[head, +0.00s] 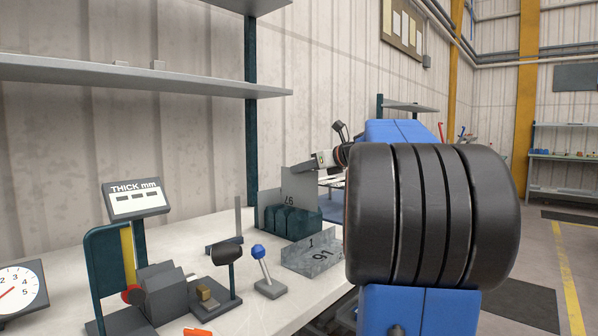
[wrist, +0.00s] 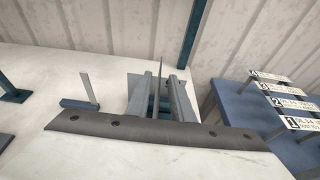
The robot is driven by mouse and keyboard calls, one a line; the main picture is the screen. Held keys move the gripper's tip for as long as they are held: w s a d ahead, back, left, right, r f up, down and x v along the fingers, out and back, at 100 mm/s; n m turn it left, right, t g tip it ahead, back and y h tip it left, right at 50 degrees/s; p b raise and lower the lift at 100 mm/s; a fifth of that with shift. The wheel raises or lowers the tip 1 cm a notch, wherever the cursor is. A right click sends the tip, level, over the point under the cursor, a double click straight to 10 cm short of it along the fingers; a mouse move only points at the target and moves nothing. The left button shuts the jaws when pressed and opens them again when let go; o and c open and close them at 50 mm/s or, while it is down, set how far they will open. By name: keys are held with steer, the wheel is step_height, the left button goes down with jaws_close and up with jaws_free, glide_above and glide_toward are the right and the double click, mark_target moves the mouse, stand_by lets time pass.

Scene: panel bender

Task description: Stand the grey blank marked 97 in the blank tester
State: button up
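The grey blank (head: 296,184) stands upright in a dark green rack (head: 296,224) on the bench, its 97 reading upside down in the head view. My gripper (head: 318,162) is at the blank's upper right edge. In the wrist view a thin plate, seen edge-on (wrist: 157,78), lies between the two fingers of my gripper (wrist: 161,88). Whether they press on it is unclear. The likely blank tester is the dark green frame (head: 103,262) with a THICK mm display (head: 136,199), at the left of the bench.
A bent grey piece marked 1 and 91 (head: 312,256) lies before the rack. A blue-knobbed lever (head: 264,270) and a dark stand (head: 227,275) are between rack and tester. A dial (head: 18,290) is far left. A shelf (head: 150,77) hangs above.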

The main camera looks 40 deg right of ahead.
steer(key=v, duration=1)
steer(key=shift+s, duration=0.2)
stand_by(0.3)
